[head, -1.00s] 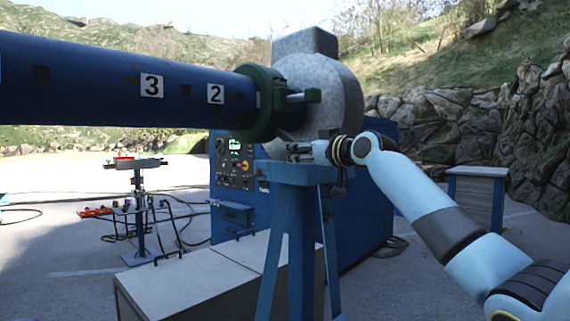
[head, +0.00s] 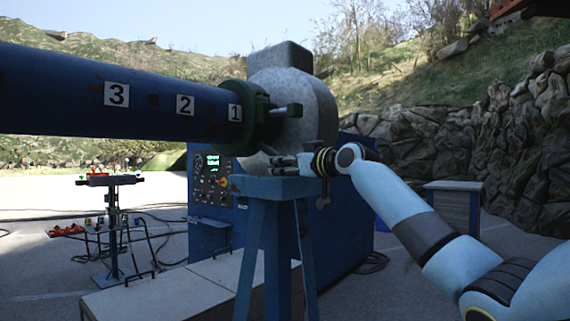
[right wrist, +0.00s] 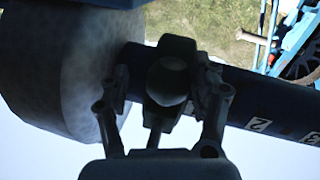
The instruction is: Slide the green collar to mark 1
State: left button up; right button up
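The green collar (head: 258,105) sits around the blue pipe (head: 60,90), near the pipe's right end. The white mark 1 (head: 235,112) shows at the collar's left edge; marks 2 (head: 185,104) and 3 (head: 117,94) lie farther left. My right gripper (head: 284,162) is below this handle, fingers apart. In the right wrist view, the fingers (right wrist: 160,105) stand either side of a dark part with a round end (right wrist: 168,80); contact cannot be told. My left gripper is out of view.
A grey speckled drum (head: 305,105) stands right behind the collar. A blue stand (head: 265,190) rises just under my right gripper. A blue control cabinet (head: 345,225) is behind it. A rack (head: 110,180) with tools stands at the left.

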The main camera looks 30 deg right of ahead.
jog(key=shift+s+a, duration=0.1)
jog(key=shift+a, duration=0.05)
jog(key=s+d, duration=0.2)
jog(key=s, duration=0.9)
jog(key=shift+s, duration=0.4)
